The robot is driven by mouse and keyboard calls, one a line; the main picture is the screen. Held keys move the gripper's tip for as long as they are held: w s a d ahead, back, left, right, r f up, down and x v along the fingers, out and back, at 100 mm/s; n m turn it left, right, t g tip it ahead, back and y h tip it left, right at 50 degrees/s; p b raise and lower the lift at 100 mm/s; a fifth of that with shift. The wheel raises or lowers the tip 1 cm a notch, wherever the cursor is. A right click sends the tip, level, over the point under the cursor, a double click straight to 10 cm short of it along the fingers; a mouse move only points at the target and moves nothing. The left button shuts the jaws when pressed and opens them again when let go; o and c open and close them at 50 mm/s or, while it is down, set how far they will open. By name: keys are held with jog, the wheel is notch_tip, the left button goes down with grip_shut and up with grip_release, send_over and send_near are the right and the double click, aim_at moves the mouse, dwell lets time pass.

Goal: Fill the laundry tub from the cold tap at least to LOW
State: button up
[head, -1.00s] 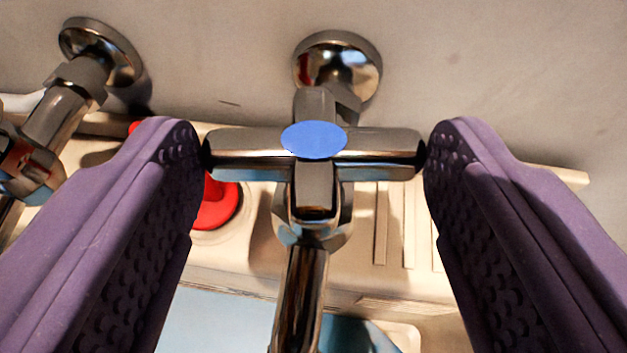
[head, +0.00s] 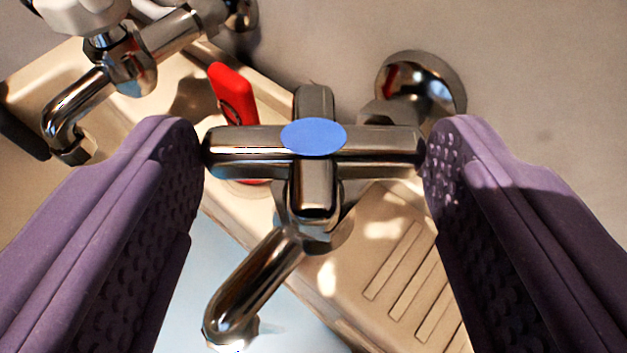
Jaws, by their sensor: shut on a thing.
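The cold tap's cross handle (head: 375,145) is chrome with a blue oval cap (head: 313,138). My gripper (head: 314,150) has its purple, textured fingers shut on opposite ends of one handle bar, seen from above. The chrome spout (head: 252,285) runs to the lower left over the laundry tub (head: 400,230), which has a cream rim with ridges. A pale blue area (head: 190,300) lies inside the tub; I cannot tell if it is water or how high it is. A small bright spot shows at the spout's tip, at the frame edge. No LOW mark is visible.
Another chrome tap (head: 125,65) with a pale handle (head: 85,15) stands at upper left. A red object (head: 233,95) stands behind the cold tap's handle, close to my left finger. The grey wall (head: 540,80) with a round chrome wall mount (head: 440,75) lies behind.

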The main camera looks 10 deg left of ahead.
dwell(0.3)
jog(key=o, duration=1)
jog(key=shift+o, duration=0.2)
jog(key=p+v, duration=0.1)
jog(key=v, duration=0.6)
jog(key=shift+s+d, duration=0.2)
jog(key=shift+s, duration=0.15)
jog(key=shift+r, duration=0.15)
